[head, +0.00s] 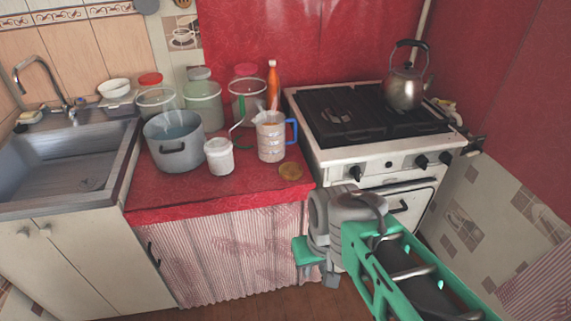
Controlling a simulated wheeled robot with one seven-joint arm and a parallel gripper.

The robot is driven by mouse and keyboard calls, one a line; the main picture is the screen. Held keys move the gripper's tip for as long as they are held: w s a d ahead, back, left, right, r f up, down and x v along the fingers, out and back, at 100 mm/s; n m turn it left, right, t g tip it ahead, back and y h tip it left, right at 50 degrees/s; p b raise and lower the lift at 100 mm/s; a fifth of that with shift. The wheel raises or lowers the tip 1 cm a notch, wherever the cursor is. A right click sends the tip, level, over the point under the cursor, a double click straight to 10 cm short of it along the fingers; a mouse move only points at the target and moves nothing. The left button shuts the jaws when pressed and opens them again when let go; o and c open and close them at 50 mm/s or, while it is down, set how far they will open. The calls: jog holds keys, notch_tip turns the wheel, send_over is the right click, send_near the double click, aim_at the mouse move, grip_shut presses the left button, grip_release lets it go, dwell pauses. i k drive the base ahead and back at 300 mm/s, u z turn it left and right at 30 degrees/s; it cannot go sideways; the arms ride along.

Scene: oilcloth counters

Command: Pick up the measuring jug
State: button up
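The measuring jug (270,139) stands upright on the red counter. It is pale with markings on its side and has a blue handle (292,131) on its right. My gripper (315,265) is in front of the counter's right end, below and to the right of the jug and apart from it. A green finger part shows at its left, but most of the gripper is hidden by my wrist, so its opening is unclear.
Several large jars and an orange bottle (273,84) stand behind. A round brown disc (290,171) lies in front. The stove (385,150) with a kettle (404,91) is right; the sink (65,165) is left.

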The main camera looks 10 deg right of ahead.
aim_at(270, 139)
jog(key=u, duration=0.55)
jog(key=i, duration=1.05)
